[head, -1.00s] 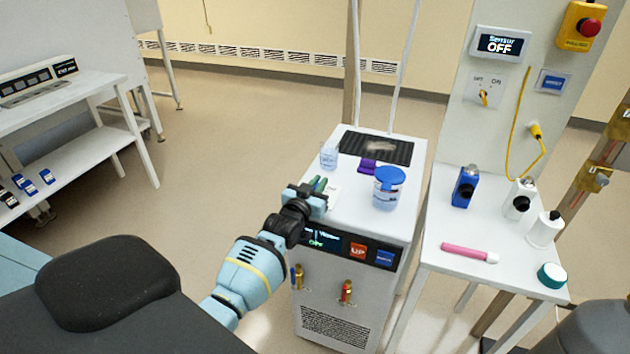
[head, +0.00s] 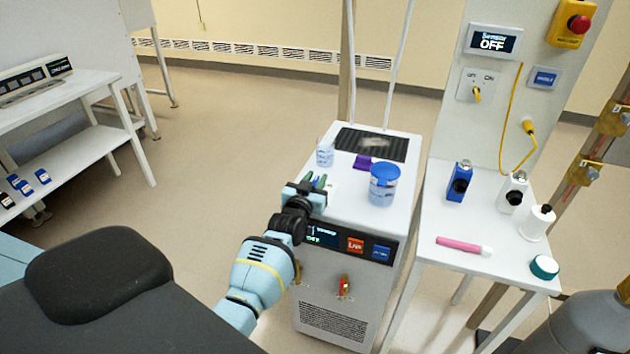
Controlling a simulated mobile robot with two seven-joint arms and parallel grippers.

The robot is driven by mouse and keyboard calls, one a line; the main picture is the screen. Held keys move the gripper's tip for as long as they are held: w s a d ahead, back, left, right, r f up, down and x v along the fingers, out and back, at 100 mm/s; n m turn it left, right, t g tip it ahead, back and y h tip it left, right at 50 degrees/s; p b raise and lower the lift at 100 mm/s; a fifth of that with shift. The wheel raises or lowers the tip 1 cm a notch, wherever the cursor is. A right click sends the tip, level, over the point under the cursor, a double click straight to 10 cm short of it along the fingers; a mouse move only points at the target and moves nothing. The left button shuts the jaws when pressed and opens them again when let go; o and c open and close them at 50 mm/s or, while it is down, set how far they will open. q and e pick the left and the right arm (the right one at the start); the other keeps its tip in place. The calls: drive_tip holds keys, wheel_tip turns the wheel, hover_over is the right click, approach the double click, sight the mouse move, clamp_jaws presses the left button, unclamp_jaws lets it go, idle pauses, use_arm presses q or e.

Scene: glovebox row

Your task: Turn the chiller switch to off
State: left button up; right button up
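The chiller (head: 385,300) is a white box with a dark front panel carrying a small display (head: 322,236), a red-orange button (head: 355,245) and a blue button (head: 381,252). Green text shows on the display, but my arm partly covers it and it is too blurred to read. My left gripper (head: 314,183) is over the chiller's top front left edge. Its green-tipped fingers look apart, with nothing seen between them. My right gripper is not in view.
On the chiller stand a clear beaker (head: 324,153), a blue-lidded jar (head: 383,185) and a purple item (head: 362,161). A side table (head: 470,215) holds bottles and a pink tube.

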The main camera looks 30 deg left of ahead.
use_arm(q)
drive_tip(key=shift+o, duration=0.2)
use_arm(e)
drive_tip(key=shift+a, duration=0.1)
use_arm(q)
drive_tip(key=shift+s, duration=0.25)
drive_tip(key=v, duration=0.5)
drive_tip(key=shift+s+d+p, duration=0.1)
drive_tip(key=shift+s+p, duration=0.25)
drive_tip(key=shift+v, duration=0.8)
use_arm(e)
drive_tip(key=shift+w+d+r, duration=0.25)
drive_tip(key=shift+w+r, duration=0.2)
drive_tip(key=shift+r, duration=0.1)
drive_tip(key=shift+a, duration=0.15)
